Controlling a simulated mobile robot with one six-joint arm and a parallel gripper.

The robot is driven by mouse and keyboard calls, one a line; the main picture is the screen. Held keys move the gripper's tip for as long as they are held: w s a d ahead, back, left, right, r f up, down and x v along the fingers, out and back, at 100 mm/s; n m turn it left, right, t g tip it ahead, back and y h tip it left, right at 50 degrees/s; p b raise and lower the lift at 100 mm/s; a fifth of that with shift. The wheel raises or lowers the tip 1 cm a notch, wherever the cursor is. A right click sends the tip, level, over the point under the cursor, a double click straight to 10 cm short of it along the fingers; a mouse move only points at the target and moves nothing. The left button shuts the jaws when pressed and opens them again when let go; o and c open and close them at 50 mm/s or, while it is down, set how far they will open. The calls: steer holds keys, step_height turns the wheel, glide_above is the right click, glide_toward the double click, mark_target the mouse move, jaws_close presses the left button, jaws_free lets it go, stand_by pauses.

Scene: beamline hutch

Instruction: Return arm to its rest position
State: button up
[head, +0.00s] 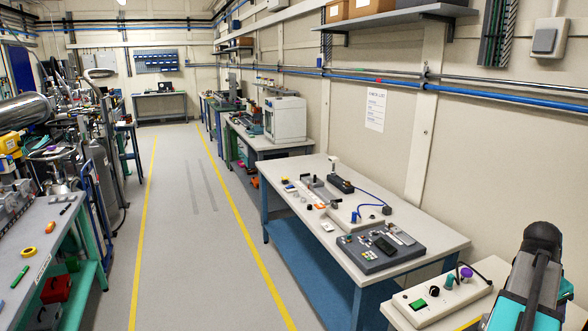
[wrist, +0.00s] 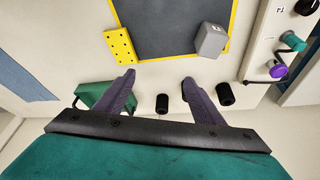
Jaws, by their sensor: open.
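The fingers point toward a pale surface and a dark grey panel (wrist: 168,28) with a yellow border. My arm (head: 532,275), teal and dark grey, shows at the lower right of the head view, beside a white control box (head: 450,296). The gripper's fingertips cannot be made out in the head view.
The wrist view shows a yellow perforated block (wrist: 119,45), a grey block (wrist: 210,40), two black cylinders (wrist: 162,103) and a purple knob (wrist: 277,71). In the head view, a white-topped bench (head: 290,222) holds several devices. The aisle floor (head: 190,240) is clear.

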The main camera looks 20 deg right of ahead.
steer(key=w+a+f+n+t+y, duration=0.1)
steer(key=w+a+f+n, duration=0.4)
steer(key=w+a+f, duration=0.5)
steer(key=w+a+f+n+t+y, duration=0.1)
steer(key=w+a+f+n, duration=0.45)
steer(key=w+a, duration=0.85)
steer(key=w+a+f+n+y, duration=0.1)
steer(key=a+f+n, duration=0.3)
steer(key=a, duration=0.8)
steer(key=w+a+f+n, duration=0.1)
steer(key=a+f+n, duration=0.1)
steer(key=a+f, duration=0.75)
steer(key=w+a+f+n+y, duration=0.1)
steer(key=a+f+n, duration=0.25)
steer(key=a, duration=1.05)
steer(key=s+a+f+g+b, duration=0.1)
steer(key=s+f+g+b, duration=0.2)
steer(key=s+f, duration=1)
steer(key=s+a+f+n+g+b, duration=0.1)
steer(key=s+a+f+g+b, duration=0.1)
steer(key=s+f+b, duration=0.5)
steer(key=s+f+g, duration=0.1)
steer(key=s+f, duration=0.5)
steer(key=f, duration=0.2)
steer(key=shift+s+f, duration=0.25)
steer(key=shift+f, duration=0.15)
